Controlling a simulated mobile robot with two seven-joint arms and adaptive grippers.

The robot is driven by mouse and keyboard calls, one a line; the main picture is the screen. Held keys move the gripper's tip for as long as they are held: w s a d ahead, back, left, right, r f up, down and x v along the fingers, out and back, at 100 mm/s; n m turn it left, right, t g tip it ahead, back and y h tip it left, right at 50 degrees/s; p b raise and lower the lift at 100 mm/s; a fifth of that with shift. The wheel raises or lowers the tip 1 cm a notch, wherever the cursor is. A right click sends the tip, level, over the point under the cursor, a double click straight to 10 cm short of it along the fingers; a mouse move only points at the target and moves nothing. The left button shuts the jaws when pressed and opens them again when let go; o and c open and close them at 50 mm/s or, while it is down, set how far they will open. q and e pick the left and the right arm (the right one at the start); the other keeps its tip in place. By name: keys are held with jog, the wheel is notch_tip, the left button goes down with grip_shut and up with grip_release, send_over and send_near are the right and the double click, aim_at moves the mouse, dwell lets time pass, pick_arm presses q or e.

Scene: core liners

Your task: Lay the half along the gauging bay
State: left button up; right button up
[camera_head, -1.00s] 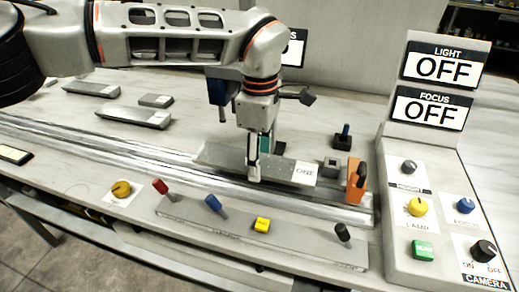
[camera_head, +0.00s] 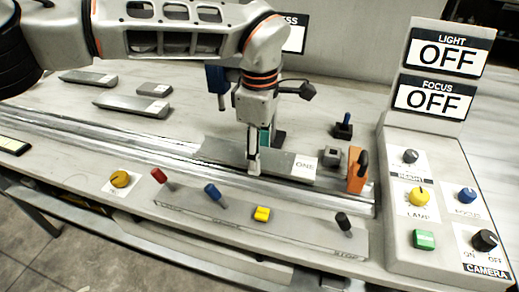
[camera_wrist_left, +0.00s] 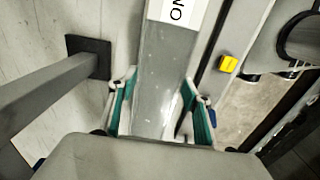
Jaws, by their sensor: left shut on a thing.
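A long grey half (camera_head: 226,150) with a white label reading ONE lies lengthwise over the metal track near the bench front, its labelled end to the right. My left gripper (camera_head: 255,166) points down and is shut on the half at about its middle. In the left wrist view, the half (camera_wrist_left: 165,75) runs between the two green-padded fingers (camera_wrist_left: 157,104). An orange stop block (camera_head: 356,173) stands just right of the labelled end, with a gap between them. I cannot tell whether the half rests fully on the track. My right gripper is not in view.
Several other grey halves (camera_head: 132,106) lie at the back left. A front panel carries red, blue and black levers and a yellow button (camera_head: 262,214). A control console (camera_head: 400,235) with LIGHT OFF and FOCUS OFF signs (camera_head: 440,58) stands at the right. Small dark blocks (camera_head: 331,157) sit behind the track.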

pick_arm(q)
jog(key=shift+f, duration=0.1)
jog(key=o, duration=1.8)
jog(key=shift+f, duration=0.1)
jog(key=o, duration=0.9)
jog(key=shift+o, duration=0.2)
notch_tip(320, 180, up, 9)
jog(key=p, duration=0.3)
jog(key=shift+p, duration=0.35)
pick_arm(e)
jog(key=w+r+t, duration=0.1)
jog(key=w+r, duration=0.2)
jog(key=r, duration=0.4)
